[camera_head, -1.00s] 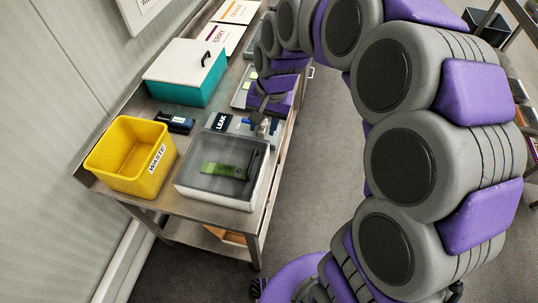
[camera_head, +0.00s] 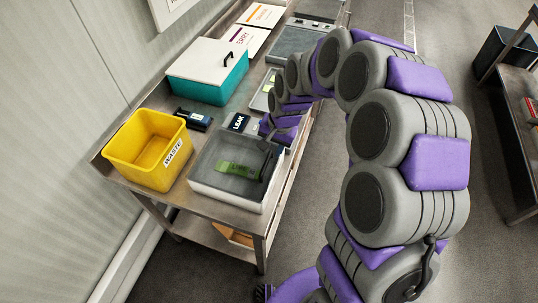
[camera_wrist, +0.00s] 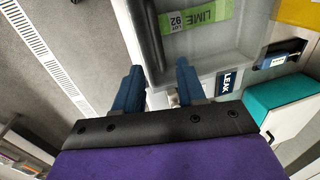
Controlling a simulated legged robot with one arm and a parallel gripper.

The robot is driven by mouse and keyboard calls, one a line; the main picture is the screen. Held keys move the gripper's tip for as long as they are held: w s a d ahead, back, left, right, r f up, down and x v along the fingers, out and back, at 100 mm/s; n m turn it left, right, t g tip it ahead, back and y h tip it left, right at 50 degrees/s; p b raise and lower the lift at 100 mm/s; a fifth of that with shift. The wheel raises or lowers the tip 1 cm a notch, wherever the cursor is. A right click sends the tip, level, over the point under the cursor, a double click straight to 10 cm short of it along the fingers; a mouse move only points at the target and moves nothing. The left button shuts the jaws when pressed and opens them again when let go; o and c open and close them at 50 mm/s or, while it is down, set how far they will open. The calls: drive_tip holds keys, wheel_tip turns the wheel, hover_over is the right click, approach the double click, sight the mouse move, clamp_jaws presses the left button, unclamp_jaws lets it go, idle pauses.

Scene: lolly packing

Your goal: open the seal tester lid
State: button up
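The seal tester (camera_head: 230,193) appears to be the white box with a smoky clear lid (camera_head: 215,160) at the near end of the steel table. The lid looks shut, and a green pouch marked LIME (camera_head: 240,170) shows through it. A dark handle bar (camera_head: 267,163) runs along the lid's right side; it also shows in the wrist view (camera_wrist: 153,40). My gripper (camera_head: 272,133) is at the box's back right corner. In the wrist view its two blue fingers (camera_wrist: 158,85) are apart, with the box edge near them. Whether they touch it I cannot tell.
A yellow WASTE bin (camera_head: 128,165) stands left of the box. Behind are a dark device (camera_head: 194,119), a LEAK label (camera_head: 238,122) and a teal box with a white lid (camera_head: 208,82). Another table (camera_head: 515,110) stands far right.

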sight(268, 158)
drive_tip(key=shift+w+a+f, duration=0.1)
drive_tip(key=shift+a+f, duration=0.05)
drive_tip(key=shift+f, duration=0.7)
drive_tip(key=shift+a+f, duration=0.2)
drive_tip(key=shift+f, duration=0.6)
drive_tip(key=shift+w+a+f, duration=0.1)
drive_tip(key=shift+a+f, duration=0.05)
drive_tip(key=shift+f, duration=0.7)
drive_tip(key=shift+c, duration=0.4)
clamp_jaws()
